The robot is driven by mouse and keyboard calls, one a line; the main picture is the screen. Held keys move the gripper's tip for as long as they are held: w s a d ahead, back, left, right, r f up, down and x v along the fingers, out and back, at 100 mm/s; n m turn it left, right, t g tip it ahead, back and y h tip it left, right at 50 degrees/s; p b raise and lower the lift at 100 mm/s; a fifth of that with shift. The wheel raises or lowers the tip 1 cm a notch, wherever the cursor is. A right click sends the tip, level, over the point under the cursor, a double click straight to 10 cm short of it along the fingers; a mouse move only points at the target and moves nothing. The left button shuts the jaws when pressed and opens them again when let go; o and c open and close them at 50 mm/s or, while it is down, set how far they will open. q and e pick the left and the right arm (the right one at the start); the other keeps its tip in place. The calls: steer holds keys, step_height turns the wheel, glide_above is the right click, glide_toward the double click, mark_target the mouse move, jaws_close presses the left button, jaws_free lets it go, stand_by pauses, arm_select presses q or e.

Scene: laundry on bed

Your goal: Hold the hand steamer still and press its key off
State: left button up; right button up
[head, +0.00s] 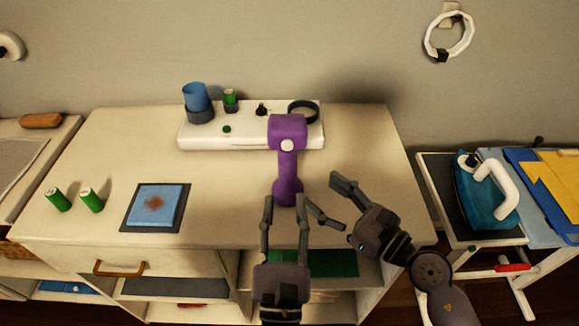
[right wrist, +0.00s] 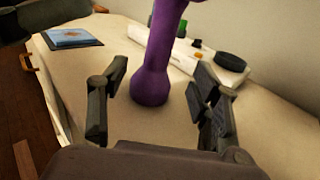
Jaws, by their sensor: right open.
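The purple hand steamer (head: 288,178) stands upright near the front of the cream table. A round pale key (head: 287,145) is on its head, facing me. My left gripper (head: 286,212) is open at the table's front edge, its fingers spread in front of the steamer's foot; I see no grip. My right gripper (head: 319,190) is open, just right of the steamer's foot. In the right wrist view the steamer's handle (right wrist: 157,60) shows beyond and between the spread right fingers (right wrist: 155,95), apart from them. The key is hidden there.
A white dock (head: 205,135) with a blue cup (head: 195,95) stands behind the steamer. A blue pad (head: 157,205) and two green cylinders (head: 75,200) lie left. A teal iron (head: 482,200) is on the right stand. The table between pad and steamer is clear.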

mark_target(294, 173)
steer(key=x, duration=1.1)
steer(key=shift+c, duration=0.6)
jaws_close()
arm_select(q)
jaws_close()
arm_select(e)
steer(key=shift+f, duration=0.1)
stand_by(1.3)
